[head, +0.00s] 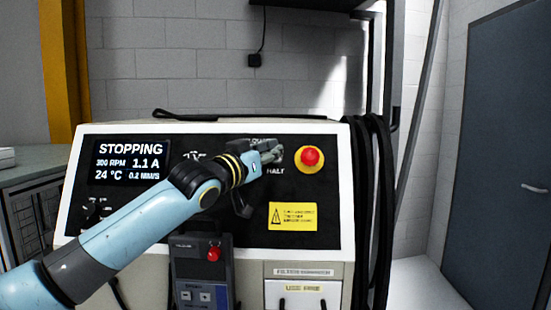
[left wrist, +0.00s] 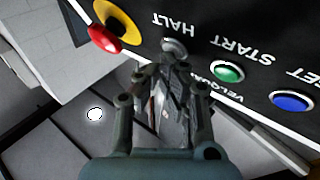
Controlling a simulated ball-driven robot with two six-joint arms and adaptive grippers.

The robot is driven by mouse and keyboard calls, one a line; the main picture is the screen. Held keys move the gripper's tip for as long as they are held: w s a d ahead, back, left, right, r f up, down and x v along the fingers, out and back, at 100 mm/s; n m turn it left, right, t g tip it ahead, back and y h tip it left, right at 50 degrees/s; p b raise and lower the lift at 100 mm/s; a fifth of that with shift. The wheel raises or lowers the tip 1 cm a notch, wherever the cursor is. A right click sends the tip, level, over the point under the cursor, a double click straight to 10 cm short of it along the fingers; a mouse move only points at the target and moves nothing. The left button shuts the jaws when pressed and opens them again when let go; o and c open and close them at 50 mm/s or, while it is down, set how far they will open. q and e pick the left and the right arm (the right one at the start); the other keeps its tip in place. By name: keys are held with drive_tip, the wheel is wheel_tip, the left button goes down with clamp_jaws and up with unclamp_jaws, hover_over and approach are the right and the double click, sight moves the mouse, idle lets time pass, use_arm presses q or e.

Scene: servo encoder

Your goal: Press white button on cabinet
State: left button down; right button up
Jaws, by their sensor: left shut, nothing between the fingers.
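The cabinet (head: 335,230) stands in front of me with a black control panel (head: 240,220). Its display (head: 130,162) reads "STOPPING". In the left wrist view, a pale grey-white button (left wrist: 173,46) sits beside the word HALT. My left gripper (head: 272,153) reaches across the panel to the HALT label and largely hides this button in the head view. In the left wrist view, the left gripper (left wrist: 172,68) is shut and empty, its fingertips just at the button; I cannot tell whether they touch it. My right gripper is not in view.
A red knob on a yellow disc (head: 311,158) is just right of the fingertips. Green (left wrist: 229,72) and blue (left wrist: 292,101) buttons share the panel. A pendant with a red button (head: 213,254) hangs below. Black cables (head: 371,200) hang at the cabinet's right side.

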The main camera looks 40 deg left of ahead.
use_arm(q)
drive_tip(key=shift+s+d+r+p, duration=0.2)
drive_tip(key=shift+s+r+p, duration=0.05)
drive_tip(key=shift+s+p, duration=0.2)
drive_tip(key=s+d+p, duration=0.1)
drive_tip(key=s+d+r+p, duration=0.1)
drive_tip(key=s, duration=0.1)
drive_tip(key=s+d+r+p, duration=0.1)
drive_tip(key=shift+s+r, duration=0.25)
drive_tip(key=shift+s, duration=0.05)
drive_tip(key=shift+a, duration=0.1)
idle(0.7)
